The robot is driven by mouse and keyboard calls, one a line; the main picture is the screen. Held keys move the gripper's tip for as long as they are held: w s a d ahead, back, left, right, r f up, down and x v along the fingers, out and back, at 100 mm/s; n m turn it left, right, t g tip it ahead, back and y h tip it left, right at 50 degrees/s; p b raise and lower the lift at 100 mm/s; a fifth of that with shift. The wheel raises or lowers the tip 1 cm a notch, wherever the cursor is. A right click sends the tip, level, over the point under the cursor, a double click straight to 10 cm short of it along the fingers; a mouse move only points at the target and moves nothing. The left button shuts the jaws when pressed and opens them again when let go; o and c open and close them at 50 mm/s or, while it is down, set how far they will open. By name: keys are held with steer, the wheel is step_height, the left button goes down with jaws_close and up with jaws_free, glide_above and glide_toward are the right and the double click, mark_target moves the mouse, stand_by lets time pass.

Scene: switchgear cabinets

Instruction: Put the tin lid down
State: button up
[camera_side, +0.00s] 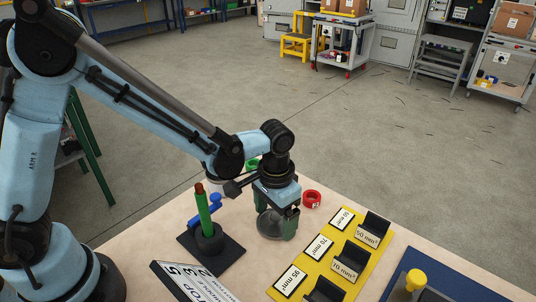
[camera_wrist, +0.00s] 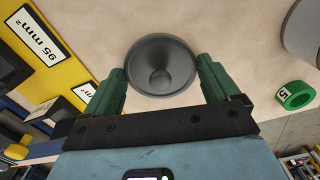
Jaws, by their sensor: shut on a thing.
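The tin lid (camera_wrist: 160,66) is a dark grey round disc with a raised centre. In the wrist view it sits between the two green fingers of my gripper (camera_wrist: 160,72), which is shut on it. In the side view my gripper (camera_side: 277,218) points down over the table, with the lid (camera_side: 270,226) at its fingertips, partly hidden by a finger. The lid is low over the bare wood; I cannot tell whether it touches the table. A grey round body (camera_wrist: 303,36), cut by the edge of the wrist view, may be the tin.
A yellow board (camera_side: 318,268) with black holders and size labels lies right of my gripper. A black stand (camera_side: 210,250) with a green rod (camera_side: 203,212) and blue lever is at left.

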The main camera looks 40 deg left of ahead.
mark_target(274, 216)
steer(key=shift+f, duration=0.15)
steer(key=o, duration=0.7)
steer(key=shift+o, duration=0.2)
step_height(274, 216, up, 12)
steer(key=s+a+r+n+t, duration=0.1)
steer(key=s+a+t, duration=0.2)
steer(key=a, duration=0.4)
steer(key=s+a+n+t, duration=0.1)
steer(key=s+a+t, duration=0.3)
steer(key=a, duration=0.3)
steer(key=shift+s+r, duration=0.4)
